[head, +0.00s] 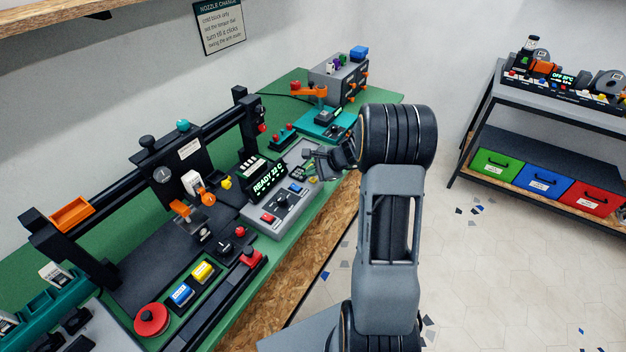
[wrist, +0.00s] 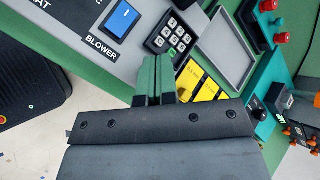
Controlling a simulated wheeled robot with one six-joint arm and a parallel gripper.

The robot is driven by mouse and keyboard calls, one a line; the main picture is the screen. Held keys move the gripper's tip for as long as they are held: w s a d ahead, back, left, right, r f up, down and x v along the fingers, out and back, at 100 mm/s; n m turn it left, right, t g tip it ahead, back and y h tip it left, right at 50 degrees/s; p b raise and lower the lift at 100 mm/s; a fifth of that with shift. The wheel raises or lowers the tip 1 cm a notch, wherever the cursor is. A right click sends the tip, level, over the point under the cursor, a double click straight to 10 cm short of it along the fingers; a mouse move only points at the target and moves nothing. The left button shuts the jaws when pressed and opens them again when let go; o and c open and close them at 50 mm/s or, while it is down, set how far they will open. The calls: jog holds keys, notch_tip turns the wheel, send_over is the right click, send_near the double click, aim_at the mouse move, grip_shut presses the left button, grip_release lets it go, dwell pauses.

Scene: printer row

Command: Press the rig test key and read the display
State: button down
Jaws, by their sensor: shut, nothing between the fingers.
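The grey control box (head: 285,207) has a display (head: 268,178) with green text that appears to read "READY 22 C". In the wrist view, its panel shows a blue switch (wrist: 122,20) labelled "BLOWER" and a small keypad (wrist: 168,37) with several pale keys. No key reads clearly as the rig test key. My gripper (head: 310,160) is over the box's far right end. In the wrist view my gripper (wrist: 153,62) is shut and empty, its tips just below the keypad; contact cannot be told.
Yellow labels (wrist: 199,79) and a grey tray (wrist: 222,46) lie right of the fingers in the wrist view. A teal board (head: 325,124) and a grey box (head: 340,80) stand beyond. A printer frame (head: 165,160) stands left.

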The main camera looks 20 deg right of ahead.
aim_at(313, 181)
jog(key=shift+f+b, duration=0.8)
jog(key=shift+b, duration=0.05)
dwell(0.6)
jog(key=shift+r, duration=0.2)
jog(key=shift+r+p, duration=0.5)
jog(key=shift+r, duration=0.1)
jog(key=shift+r, duration=0.15)
jog(key=shift+r+p, duration=1.7)
jog(key=shift+r, duration=0.7)
